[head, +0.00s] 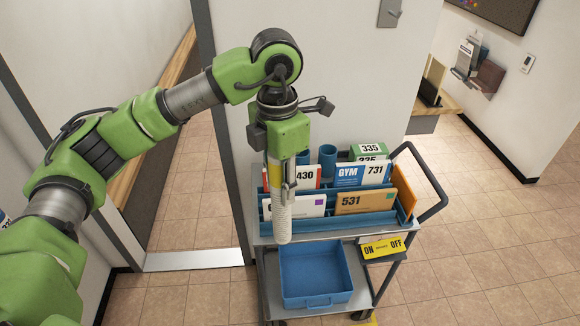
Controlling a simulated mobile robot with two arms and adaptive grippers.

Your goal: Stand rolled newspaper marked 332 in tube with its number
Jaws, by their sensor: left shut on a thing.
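My left gripper (286,182) hangs pointing down above the left side of the mail cart (364,236). It is shut on a white rolled newspaper (282,222), which is held about upright in front of the cart's left end. No number can be read on the roll from here. Blue tubes stand at the back of the cart: one tube (328,158) shows clearly, and another tube (303,157) is beside it, nearer the gripper. No numbers are readable on them. My right gripper is out of view.
Blue slots on the cart hold several envelopes, including one marked 531 (366,201) and one marked GYM 731 (362,175). A green 335 box (369,151) stands behind. A blue bin (315,276) is on the lower shelf. Tiled floor (480,220) is clear at right.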

